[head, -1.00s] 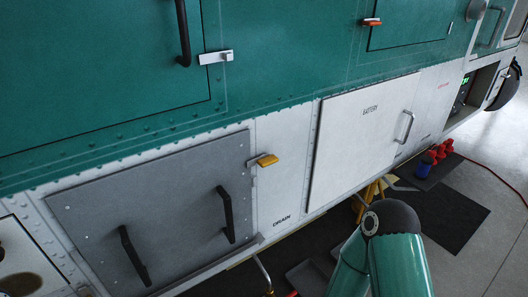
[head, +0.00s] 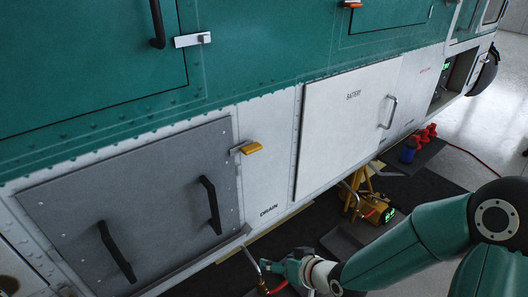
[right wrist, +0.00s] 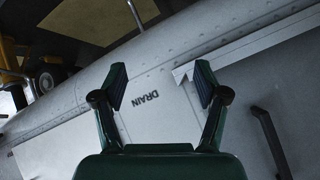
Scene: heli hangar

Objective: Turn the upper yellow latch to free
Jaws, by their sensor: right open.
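The upper yellow latch (head: 252,148) sits at the right edge of the grey panel (head: 135,180), on a small metal plate. It sticks out to the right, roughly level and slightly tilted. My right gripper (head: 274,268) is low in front of the hull, below and a little right of the latch, well apart from it. In the right wrist view its two fingers (right wrist: 161,83) are spread and empty, with the DRAIN lettering (right wrist: 145,98) on the white hull between them. I cannot see the latch in the wrist view. My left gripper does not show.
Two black handles stick out of the grey panel, one at its right side (head: 210,205). A white BATTERY door (head: 345,125) with a handle (head: 388,112) lies to the right. A yellow stand (head: 360,185) is below the hull. A silver latch (head: 192,40) is above.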

